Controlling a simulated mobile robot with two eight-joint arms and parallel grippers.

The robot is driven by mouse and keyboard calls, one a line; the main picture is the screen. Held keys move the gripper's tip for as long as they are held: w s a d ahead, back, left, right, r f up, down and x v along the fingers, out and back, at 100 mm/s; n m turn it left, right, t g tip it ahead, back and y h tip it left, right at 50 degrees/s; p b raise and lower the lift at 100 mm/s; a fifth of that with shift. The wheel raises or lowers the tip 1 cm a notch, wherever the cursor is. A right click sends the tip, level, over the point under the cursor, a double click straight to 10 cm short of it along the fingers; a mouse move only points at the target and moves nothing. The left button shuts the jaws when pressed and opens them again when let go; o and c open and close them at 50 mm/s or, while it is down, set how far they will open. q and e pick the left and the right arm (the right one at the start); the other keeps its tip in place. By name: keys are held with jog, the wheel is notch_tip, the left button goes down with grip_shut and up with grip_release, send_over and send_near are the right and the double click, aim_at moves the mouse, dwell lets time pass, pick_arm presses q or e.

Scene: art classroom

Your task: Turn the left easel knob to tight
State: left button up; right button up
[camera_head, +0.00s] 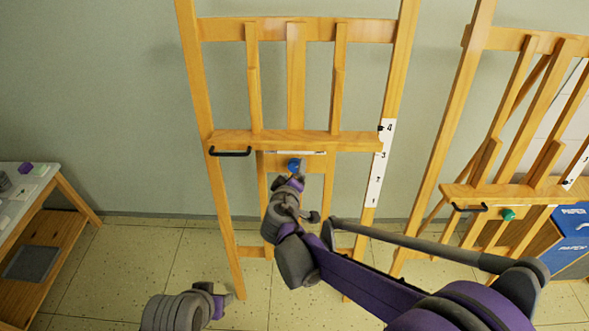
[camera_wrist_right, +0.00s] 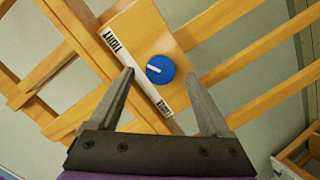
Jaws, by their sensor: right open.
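The left easel (camera_head: 222,200) stands in the middle of the head view. Its round blue knob (camera_head: 295,164) sits on the wooden block below the tray ledge. In the right wrist view the knob (camera_wrist_right: 165,76) has a short white mark pointing to the upper left. A white label strip (camera_wrist_right: 137,75) beside it reads TIGHT at its upper end; the word at its lower end is too small to read surely. My right gripper (camera_head: 296,179) is just in front of the knob, open, its fingers either side of the knob in the wrist view. My left gripper (camera_head: 219,294) is low at left, away from the easel.
A second easel (camera_head: 452,130) with a green knob (camera_head: 508,214) stands at right, near blue paper bins (camera_head: 572,222). A table (camera_head: 50,190) with small items is at far left. The wall is behind; bare floor (camera_head: 140,255) shows between table and easel.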

jog(key=v, duration=0.8)
jog(key=shift+s, duration=0.1)
jog(key=s+d+f+m+g+h, duration=0.1)
jog(key=s+d+m+g, duration=0.1)
jog(key=s+d, duration=0.35)
jog(key=s+d+f+m+g+h, duration=0.1)
jog(key=s+d+f+m+g, duration=0.1)
jog(key=d, duration=0.7)
jog(key=s+d+f+m+g+y, duration=0.1)
jog(key=s+d+f+m+g, duration=0.1)
jog(key=s, duration=0.6)
jog(key=s+d+f+m+g+y, duration=0.2)
jog(key=s+d+m, duration=0.1)
jog(key=s, duration=0.5)
jog(key=shift+s+d+f+g+p, duration=0.3)
jog(key=shift+s+f+g, duration=0.05)
jog(key=shift+g, duration=0.05)
